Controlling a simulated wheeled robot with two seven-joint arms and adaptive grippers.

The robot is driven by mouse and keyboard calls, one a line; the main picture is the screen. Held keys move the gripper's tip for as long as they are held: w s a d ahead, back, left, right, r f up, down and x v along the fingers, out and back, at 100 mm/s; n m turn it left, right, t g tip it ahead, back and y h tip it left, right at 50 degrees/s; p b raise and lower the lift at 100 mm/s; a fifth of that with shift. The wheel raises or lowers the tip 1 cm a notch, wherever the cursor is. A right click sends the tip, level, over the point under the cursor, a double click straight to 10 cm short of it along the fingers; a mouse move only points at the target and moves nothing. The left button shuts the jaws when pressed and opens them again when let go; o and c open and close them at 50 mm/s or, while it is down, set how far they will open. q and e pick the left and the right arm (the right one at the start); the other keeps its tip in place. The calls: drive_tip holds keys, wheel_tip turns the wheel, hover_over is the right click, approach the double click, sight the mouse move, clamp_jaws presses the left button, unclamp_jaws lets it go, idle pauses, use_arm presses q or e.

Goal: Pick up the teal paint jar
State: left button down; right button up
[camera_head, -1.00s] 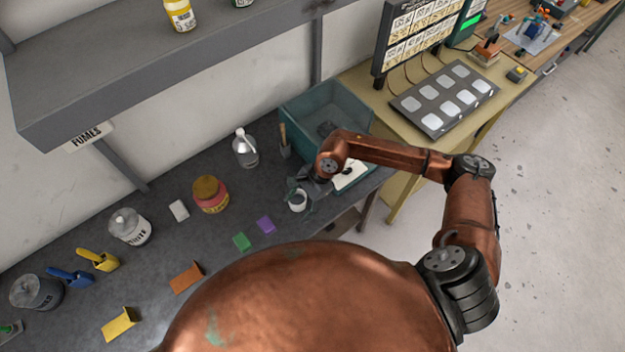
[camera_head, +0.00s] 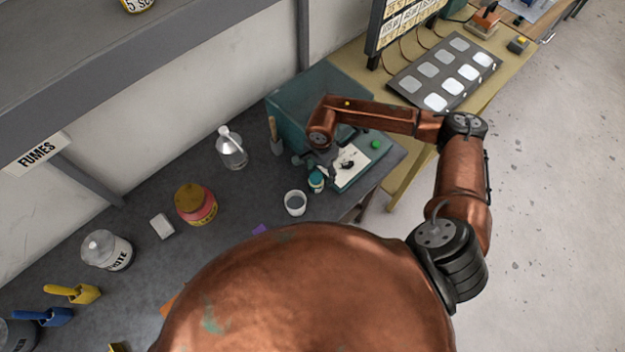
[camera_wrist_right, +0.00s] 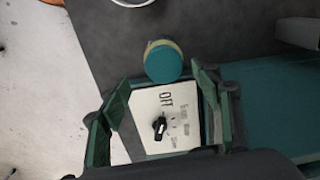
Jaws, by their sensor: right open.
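The teal paint jar (camera_head: 316,181) stands on the dark bench, between a white cup and the panel with a dial. In the right wrist view its round teal lid (camera_wrist_right: 163,62) shows from above, with a pale yellowish band below it. My right gripper (camera_head: 312,160) is right behind the jar in the head view. In the wrist view the right gripper's green-padded fingers (camera_wrist_right: 160,84) are spread apart and empty, with the jar just beyond the tips, roughly between them. My left gripper is not in view.
The panel (camera_wrist_right: 165,115) marked OFF lies beneath the open fingers. A teal open-topped box (camera_head: 285,108) stands behind the gripper. A white cup (camera_head: 295,203) is close to the jar. A clear bottle (camera_head: 231,150) and a pink-yellow jar (camera_head: 196,207) stand farther left.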

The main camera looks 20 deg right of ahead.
drive_tip(key=shift+f, duration=0.75)
drive_tip(key=shift+a+f+p, duration=0.1)
drive_tip(key=shift+f+p, duration=0.25)
drive_tip(key=shift+f, duration=0.1)
drive_tip(key=f+p, duration=0.1)
drive_tip(key=f, duration=0.1)
drive_tip(key=a+f+p, duration=0.1)
drive_tip(key=f, duration=0.2)
drive_tip(key=shift+w, duration=0.15)
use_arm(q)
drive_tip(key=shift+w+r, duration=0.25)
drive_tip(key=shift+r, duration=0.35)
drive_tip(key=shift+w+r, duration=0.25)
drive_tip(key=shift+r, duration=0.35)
use_arm(e)
drive_tip(key=shift+f, duration=0.35)
drive_tip(key=shift+c, duration=0.3)
drive_tip(key=c, duration=1.4)
drive_tip(key=shift+r, duration=0.1)
